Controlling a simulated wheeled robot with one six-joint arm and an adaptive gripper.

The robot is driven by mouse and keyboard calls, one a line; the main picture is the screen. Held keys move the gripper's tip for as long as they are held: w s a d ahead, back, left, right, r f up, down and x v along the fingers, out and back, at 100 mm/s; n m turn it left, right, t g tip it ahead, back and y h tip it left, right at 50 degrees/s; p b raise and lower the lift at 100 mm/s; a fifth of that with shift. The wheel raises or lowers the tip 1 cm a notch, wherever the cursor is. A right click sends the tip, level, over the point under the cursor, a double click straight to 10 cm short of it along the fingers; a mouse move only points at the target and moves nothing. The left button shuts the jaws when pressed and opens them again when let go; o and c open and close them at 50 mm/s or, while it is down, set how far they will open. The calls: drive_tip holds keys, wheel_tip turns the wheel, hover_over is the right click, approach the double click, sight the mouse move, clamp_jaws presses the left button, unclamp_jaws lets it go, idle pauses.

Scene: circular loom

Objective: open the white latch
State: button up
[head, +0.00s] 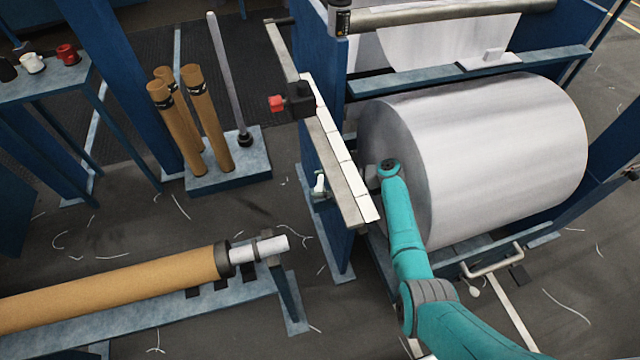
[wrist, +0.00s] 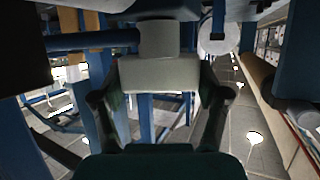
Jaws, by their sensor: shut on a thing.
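The white latch (head: 319,184) shows in the head view as a small pale piece at the left side of the blue loom post, beside the white-topped rail. In the wrist view a pale grey-white block, which looks like the latch (wrist: 160,74), stands between the two dark fingers of my gripper (wrist: 160,98). My gripper is shut on it. In the head view my teal arm reaches up to the rail, and the rail hides most of the gripper and its contact. The latch's exact angle cannot be told.
The long rail (head: 340,165) and blue post (head: 328,235) stand close beside my arm. A large pale roll (head: 490,150) lies just to the right. A brown roll on a stand (head: 120,288) and a rack of brown tubes (head: 230,175) are at left, with open floor between.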

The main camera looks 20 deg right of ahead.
drive_tip(key=shift+f+g, duration=0.1)
drive_tip(key=shift+g, duration=0.2)
drive_tip(key=o, duration=1.7)
wheel_tip(320, 180, up, 10)
drive_tip(key=shift+r, duration=0.1)
